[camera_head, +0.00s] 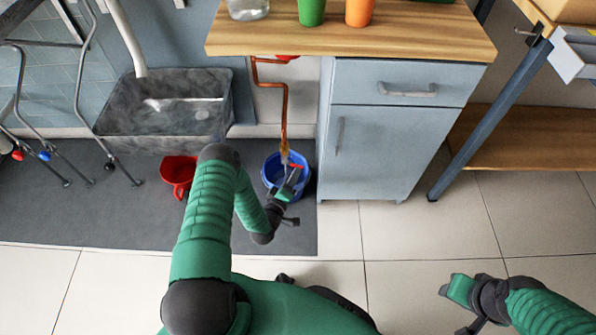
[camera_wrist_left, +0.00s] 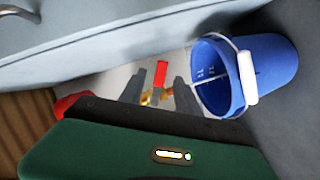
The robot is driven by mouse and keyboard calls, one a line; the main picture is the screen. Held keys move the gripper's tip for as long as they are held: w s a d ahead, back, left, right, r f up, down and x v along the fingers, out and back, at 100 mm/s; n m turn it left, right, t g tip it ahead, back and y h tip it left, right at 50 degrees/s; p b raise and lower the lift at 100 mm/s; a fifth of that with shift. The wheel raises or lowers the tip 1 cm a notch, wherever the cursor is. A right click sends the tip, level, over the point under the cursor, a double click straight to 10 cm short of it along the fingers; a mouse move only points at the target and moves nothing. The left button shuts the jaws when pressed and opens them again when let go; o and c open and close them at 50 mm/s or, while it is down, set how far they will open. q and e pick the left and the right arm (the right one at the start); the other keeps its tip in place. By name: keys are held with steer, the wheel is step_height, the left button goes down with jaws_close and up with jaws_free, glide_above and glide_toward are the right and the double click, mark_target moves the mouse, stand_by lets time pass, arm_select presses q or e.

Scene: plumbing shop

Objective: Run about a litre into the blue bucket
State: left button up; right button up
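The blue bucket (camera_head: 268,178) stands on the dark mat below a copper pipe (camera_head: 284,110) that ends in a brass tap (camera_wrist_left: 146,97) with a red lever (camera_wrist_left: 161,74). My left gripper (camera_head: 294,174) is at the tap, above the bucket and partly hiding it. In the left wrist view its fingers (camera_wrist_left: 160,92) are apart, with the lever showing between and beyond them; contact is unclear. The bucket (camera_wrist_left: 272,72) shows there with its white handle and pale inside marks; no water stream is discernible. My right gripper (camera_head: 460,290) is over the tiles, its opening unclear.
A grey cabinet (camera_head: 385,145) stands close on the right under a wooden counter (camera_head: 400,38) with green and orange cups. The tiled floor in front is clear.

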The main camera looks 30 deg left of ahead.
arm_select(q)
steer(key=x, duration=0.2)
steer(key=b+x, duration=0.1)
steer(key=x, duration=0.1)
steer(key=b+x, duration=0.1)
steer(key=shift+w+a+f, duration=0.25)
steer(key=shift+w+a, duration=0.1)
steer(key=shift+d+r, duration=0.1)
steer(key=shift+c, duration=1)
jaws_close()
steer(key=shift+s, duration=0.1)
